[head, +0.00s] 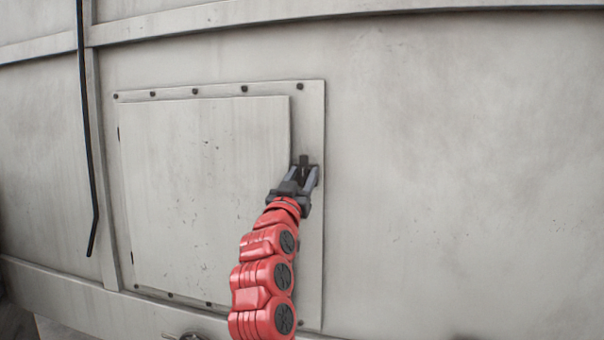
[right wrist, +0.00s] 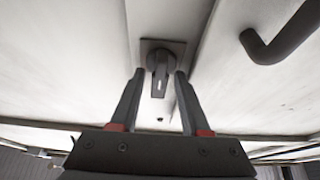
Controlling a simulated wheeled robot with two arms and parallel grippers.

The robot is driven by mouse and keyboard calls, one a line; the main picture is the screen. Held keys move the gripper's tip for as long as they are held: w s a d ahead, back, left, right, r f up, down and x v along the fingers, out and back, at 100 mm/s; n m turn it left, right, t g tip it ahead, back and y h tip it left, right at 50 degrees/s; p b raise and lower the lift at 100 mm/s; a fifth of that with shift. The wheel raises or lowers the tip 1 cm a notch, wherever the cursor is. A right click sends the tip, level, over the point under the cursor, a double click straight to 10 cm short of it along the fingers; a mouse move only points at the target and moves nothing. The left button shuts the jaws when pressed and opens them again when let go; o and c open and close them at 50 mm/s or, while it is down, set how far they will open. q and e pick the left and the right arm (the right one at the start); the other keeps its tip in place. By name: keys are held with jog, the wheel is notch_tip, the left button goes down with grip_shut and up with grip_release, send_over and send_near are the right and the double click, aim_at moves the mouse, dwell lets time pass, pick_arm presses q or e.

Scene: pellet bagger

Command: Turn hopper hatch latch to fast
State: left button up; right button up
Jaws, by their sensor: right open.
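The hopper hatch (head: 205,190) is a flat grey panel lying closed in a bolted frame. Its latch (head: 304,159) is a small dark part on the right side of the frame, mostly hidden by my gripper in the head view. In the right wrist view the latch (right wrist: 159,68) is a black turning handle on a square grey plate, its lever pointing down toward my gripper. My right gripper (head: 305,173) is open, with a finger (right wrist: 160,74) on each side of the lever and visible gaps between. My left gripper is not in view.
A long black rod (head: 88,140) with a bent lower end runs down the wall at the left. A black bent bar (right wrist: 285,35) shows at the upper right in the right wrist view. The grey wall (head: 450,170) right of the hatch is bare.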

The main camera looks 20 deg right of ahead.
grip_shut()
